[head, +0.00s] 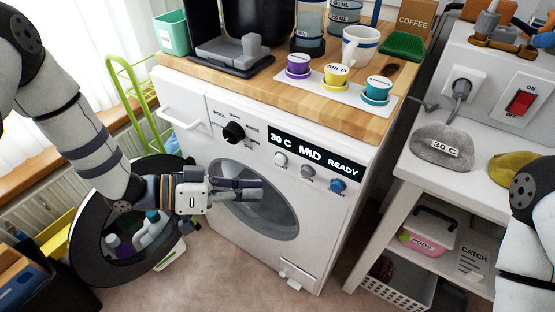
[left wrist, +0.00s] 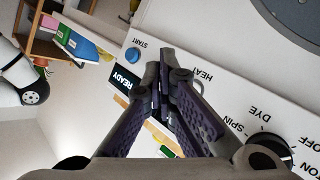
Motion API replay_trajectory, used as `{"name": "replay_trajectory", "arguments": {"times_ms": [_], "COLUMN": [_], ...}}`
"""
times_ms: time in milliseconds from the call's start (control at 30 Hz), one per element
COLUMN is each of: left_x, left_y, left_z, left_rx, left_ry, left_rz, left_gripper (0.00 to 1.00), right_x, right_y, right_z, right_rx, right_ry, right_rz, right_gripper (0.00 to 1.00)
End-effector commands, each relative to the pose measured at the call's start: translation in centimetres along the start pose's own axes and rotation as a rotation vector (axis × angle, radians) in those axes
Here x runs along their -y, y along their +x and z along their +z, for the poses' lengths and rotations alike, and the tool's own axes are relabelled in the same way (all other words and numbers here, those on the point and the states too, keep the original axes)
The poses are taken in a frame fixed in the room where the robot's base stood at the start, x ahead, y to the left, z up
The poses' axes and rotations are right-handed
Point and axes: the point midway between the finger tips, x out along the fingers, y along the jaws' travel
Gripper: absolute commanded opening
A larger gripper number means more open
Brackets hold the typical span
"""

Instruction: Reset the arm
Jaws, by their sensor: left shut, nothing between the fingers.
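I cannot tell whether the fingers touch the machine. My right arm shows at the right edge of the head view, but its gripper is out of view.
The panel display (head: 312,155) reads 30 C, MID, READY. Coloured pods (head: 336,77), a mug (head: 360,46) and a coffee machine (head: 228,50) stand on the wooden top. A white shelf unit (head: 410,180) is at right.

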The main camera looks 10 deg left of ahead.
Motion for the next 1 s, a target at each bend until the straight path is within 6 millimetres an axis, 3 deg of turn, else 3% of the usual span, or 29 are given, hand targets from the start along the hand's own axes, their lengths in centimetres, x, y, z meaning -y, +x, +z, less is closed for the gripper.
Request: {"name": "replay_trajectory", "arguments": {"times_ms": [567,633,667,767,800,900,1000], "left_x": [0.1,0.0,-0.1,-0.9,-1.8,-5.3,-9.4], "left_y": [0.1,0.4,0.6,0.3,-0.8,-5.3,-10.5], "left_z": [0.1,1.2,2.3,9.3,13.1,21.1,26.1], "left_rx": [0.000,0.021,0.043,0.207,0.310,0.574,0.806], "left_ry": [-0.001,-0.039,-0.072,-0.248,-0.326,-0.479,-0.579], "left_rz": [0.000,-0.039,-0.076,-0.281,-0.379,-0.582,-0.726], "left_gripper": [0.00,0.00,0.00,0.00,0.00,0.00,0.00], "right_x": [0.0,0.0,0.0,0.1,0.1,0.1,0.1], "right_y": [0.0,-0.2,-0.4,-1.2,-1.5,-2.2,-2.6], "right_z": [0.0,-0.1,-0.2,-0.6,-0.8,-1.2,-1.4], "right_rx": [0.001,-0.005,-0.010,-0.032,-0.042,-0.061,-0.074], "right_ry": [0.001,0.003,0.002,0.002,0.003,0.003,0.003], "right_rz": [0.000,-0.002,-0.002,-0.003,-0.003,-0.004,-0.004], "right_gripper": [0.40,0.40,0.40,0.40,0.40,0.40,0.40]}}
